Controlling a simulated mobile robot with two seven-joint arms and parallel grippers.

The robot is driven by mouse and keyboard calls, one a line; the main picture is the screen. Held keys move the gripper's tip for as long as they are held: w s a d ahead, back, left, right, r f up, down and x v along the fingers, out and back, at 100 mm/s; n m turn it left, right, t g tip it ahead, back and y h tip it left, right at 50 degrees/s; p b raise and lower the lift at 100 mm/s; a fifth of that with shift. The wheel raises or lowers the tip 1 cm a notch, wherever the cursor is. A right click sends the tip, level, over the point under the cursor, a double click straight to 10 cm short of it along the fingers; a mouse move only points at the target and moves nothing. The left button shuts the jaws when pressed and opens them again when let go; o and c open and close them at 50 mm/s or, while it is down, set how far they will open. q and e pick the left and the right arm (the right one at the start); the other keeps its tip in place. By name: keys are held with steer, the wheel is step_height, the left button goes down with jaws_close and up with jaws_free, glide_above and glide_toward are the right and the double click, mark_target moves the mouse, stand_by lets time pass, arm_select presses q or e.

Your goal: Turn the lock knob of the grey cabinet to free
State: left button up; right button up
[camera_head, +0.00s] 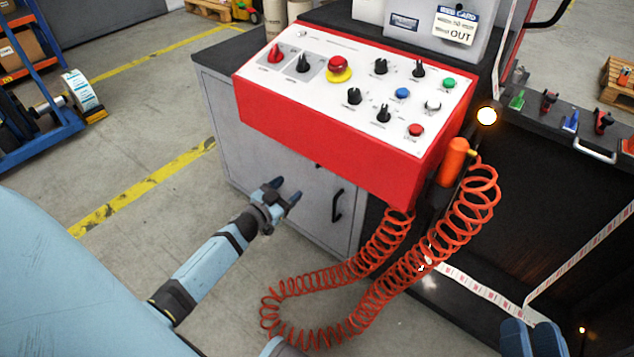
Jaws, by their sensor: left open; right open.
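The grey cabinet (240,139) stands below the red control box, with a black bar handle (337,205) on its front. A small dark part shows on the front just under the box's lower edge, too small to tell whether it is the lock knob. No other lock knob can be made out on the cabinet. My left gripper (280,190) is open and empty in front of the cabinet, left of the handle and apart from it. My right gripper (533,338) is open at the bottom right edge, only its blue fingers showing, far from the cabinet front.
The red control box (320,142) with a white top of knobs and buttons overhangs the cabinet. An orange coiled hose (378,290) hangs right of the cabinet front and loops low. A dark machine bed with a label web (480,290) lies at the right.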

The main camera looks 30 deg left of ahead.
arm_select(q)
steer(key=w+b, duration=0.1)
steer(key=w, duration=0.3)
steer(key=w+b, duration=0.2)
steer(key=w, duration=0.3)
steer(key=w+f+b, duration=0.1)
steer(key=w, duration=0.4)
steer(key=shift+w+d+b, duration=0.2)
steer(key=shift+d+b, duration=0.05)
steer(key=shift+b, duration=0.1)
arm_select(e)
step_height(320, 180, down, 7)
steer(key=g, duration=0.2)
steer(key=shift+a+r+n+g, duration=0.15)
steer(key=shift+a+n+g, duration=0.15)
steer(key=shift+n, duration=0.1)
arm_select(q)
steer(key=c, duration=0.9)
